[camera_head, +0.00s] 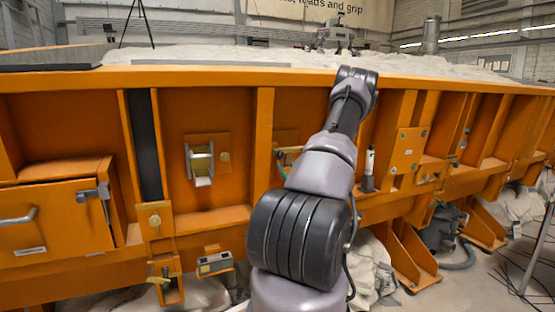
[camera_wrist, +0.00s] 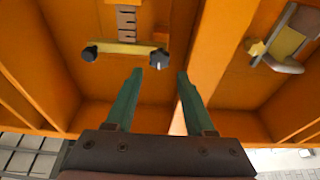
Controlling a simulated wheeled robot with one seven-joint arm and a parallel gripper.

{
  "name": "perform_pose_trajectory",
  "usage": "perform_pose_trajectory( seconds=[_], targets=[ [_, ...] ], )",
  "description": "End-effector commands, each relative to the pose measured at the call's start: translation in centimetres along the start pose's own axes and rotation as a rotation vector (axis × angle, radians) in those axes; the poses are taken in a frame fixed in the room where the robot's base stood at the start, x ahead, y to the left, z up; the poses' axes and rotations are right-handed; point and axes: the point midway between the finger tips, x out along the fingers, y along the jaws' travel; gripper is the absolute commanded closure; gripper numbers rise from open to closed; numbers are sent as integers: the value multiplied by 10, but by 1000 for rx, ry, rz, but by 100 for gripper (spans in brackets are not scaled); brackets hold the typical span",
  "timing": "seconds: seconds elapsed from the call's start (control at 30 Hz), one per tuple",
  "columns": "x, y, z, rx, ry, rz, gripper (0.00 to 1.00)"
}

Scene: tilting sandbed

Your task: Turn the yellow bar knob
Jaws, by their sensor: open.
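In the wrist view a yellow bar (camera_wrist: 125,48) lies across an orange panel. A dark lobed knob (camera_wrist: 90,53) sits at its left end, and a dark knob with a white mark (camera_wrist: 160,59) at its right end. My gripper (camera_wrist: 160,76) is open, with two green fingers and nothing between them. Its tips appear just below the right-end knob in the picture; I cannot tell the gap in depth. In the head view my arm hides the gripper and most of this panel.
An orange rib (camera_wrist: 215,60) stands close right of my fingers in the wrist view. Beyond it are a yellow lobed knob (camera_wrist: 257,47) and a metal bracket (camera_wrist: 292,40). In the head view, a cabinet (camera_head: 62,215) stands at left and a dark cylinder (camera_head: 368,172) right of my arm.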

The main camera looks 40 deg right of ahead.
Motion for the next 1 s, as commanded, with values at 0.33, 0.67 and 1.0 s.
perform_pose_trajectory(
  seconds=[0.33, 0.67, 1.0],
  targets=[
    [60, -1, -1, -4, 2, -4, 46],
    [73, -1, 0, -2, 0, -2, 46],
    [72, -1, 0, -3, 0, -2, 100]
  ],
)
